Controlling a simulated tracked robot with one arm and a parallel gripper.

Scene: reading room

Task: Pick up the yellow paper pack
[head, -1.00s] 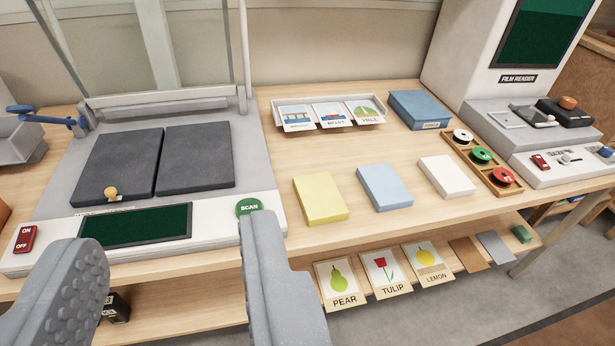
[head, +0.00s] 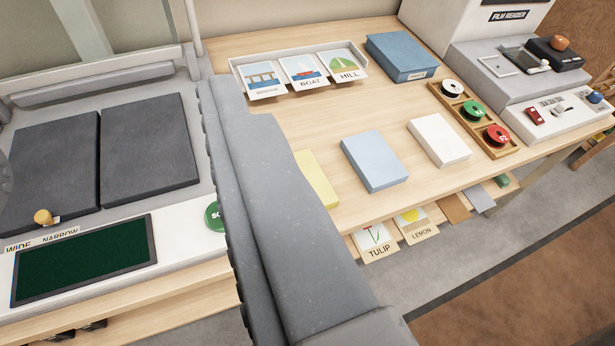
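The yellow paper pack (head: 318,180) lies on the wooden table, left of the light blue pack. Only its right part shows; my gripper hides the rest. My gripper (head: 225,95) reaches up through the middle of the view as one large grey shape with a bumpy left edge. It overlaps the yellow pack in the picture, and I cannot tell whether it touches it. The gap between the fingers does not show, so I cannot tell whether it is open.
A light blue pack (head: 374,161) and a white pack (head: 440,139) lie to the right. Behind are a picture-card tray (head: 235,72), a darker blue box (head: 401,56) and a reel tray (head: 513,150). A scanner (head: 190,235) stands left.

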